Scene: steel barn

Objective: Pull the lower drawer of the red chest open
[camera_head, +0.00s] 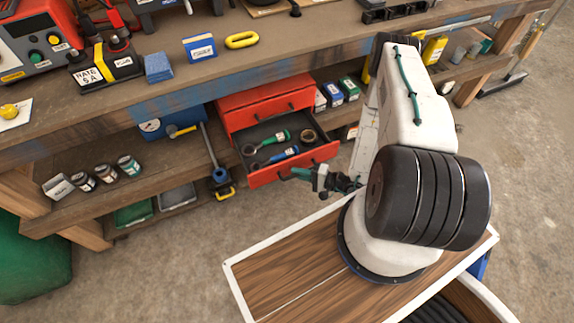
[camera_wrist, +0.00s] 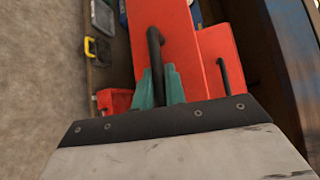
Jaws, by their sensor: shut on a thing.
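The red chest (camera_head: 266,105) stands on the lower shelf of the workbench. Its lower drawer (camera_head: 259,179) is pulled out, and its inside shows tools with green and blue handles and a round brown thing. The upper drawer (camera_head: 269,112) is shut. My gripper (camera_head: 291,175) is at the front of the lower drawer in the head view. In the wrist view, the green fingers of my gripper (camera_wrist: 161,88) are shut on the black drawer handle (camera_wrist: 155,45). The upper drawer's handle (camera_wrist: 224,75) shows to the right there, apart from the fingers.
Small boxes (camera_head: 335,93) stand right of the chest. A long-handled tool (camera_head: 213,160) and several small jars (camera_head: 105,173) are on the shelf to the left. The bench top (camera_head: 215,62) overhangs the chest. The floor in front of the drawer is clear up to my base.

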